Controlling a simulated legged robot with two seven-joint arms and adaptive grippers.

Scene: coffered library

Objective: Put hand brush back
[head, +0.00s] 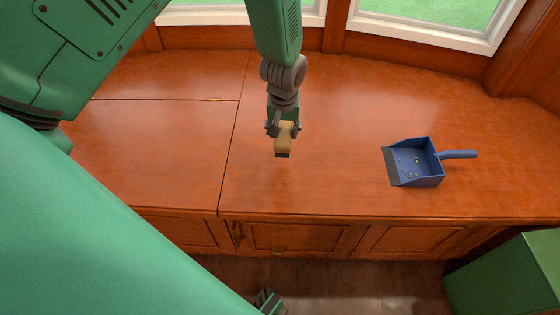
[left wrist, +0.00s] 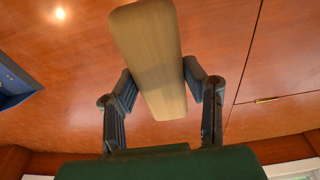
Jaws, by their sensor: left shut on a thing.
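My left gripper (head: 283,127) comes down from the top of the head view and is shut on the hand brush (head: 284,139). The brush shows as a light wooden block with a dark lower end, held over the middle of the wooden top. In the left wrist view its pale wooden back (left wrist: 150,55) lies lengthwise between the two fingers. Its bristles are mostly hidden. A blue dustpan (head: 428,176) with small bits in it lies to the right of the gripper, apart from the brush, its handle pointing right.
The reddish wooden top (head: 330,185) is clear between brush and dustpan. A seam and a small brass hinge lie to the left. Windows are behind, cabinet doors below the front edge. A small grey-green part, seemingly my right gripper (head: 268,301), shows at the bottom edge.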

